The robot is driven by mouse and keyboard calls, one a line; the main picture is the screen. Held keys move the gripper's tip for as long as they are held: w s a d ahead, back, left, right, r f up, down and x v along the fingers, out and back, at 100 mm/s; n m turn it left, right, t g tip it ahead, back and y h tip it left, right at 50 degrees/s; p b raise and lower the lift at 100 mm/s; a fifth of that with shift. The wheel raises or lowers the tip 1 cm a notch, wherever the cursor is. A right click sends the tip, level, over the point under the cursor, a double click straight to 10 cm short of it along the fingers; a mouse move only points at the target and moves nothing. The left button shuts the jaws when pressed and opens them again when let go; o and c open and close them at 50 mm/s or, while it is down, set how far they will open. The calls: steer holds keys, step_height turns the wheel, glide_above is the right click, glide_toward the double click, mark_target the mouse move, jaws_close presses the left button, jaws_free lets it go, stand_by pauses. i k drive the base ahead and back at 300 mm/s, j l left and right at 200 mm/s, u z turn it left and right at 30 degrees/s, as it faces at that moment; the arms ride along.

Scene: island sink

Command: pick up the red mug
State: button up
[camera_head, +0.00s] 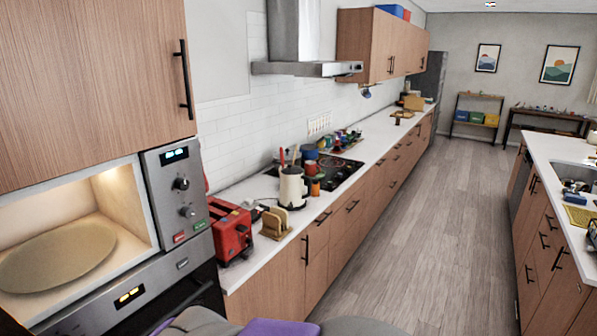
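I cannot make out a red mug for sure in the head view. Small red and orange items stand by the cooktop (340,172), among pots and jars, but they are too small to tell apart. My gripper is not in the picture. Grey and purple parts at the bottom edge look like my own body.
A red toaster (231,232), a wooden rack (277,225) and a cream jug-like container (292,190) stand on the left counter. An open lit microwave (60,255) is at near left. An island with a sink (573,173) is at right. The floor aisle (420,220) is clear.

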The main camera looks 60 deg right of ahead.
mark_target(310, 166)
steer(key=l+z, duration=0.1)
steer(key=z, duration=2)
steer(key=i+l+u, duration=0.4)
steer(key=i+l, duration=0.85)
steer(key=i, duration=0.5)
steer(key=i+l+u, duration=0.4)
steer(key=i+l, duration=1.1)
steer(key=l, duration=0.2)
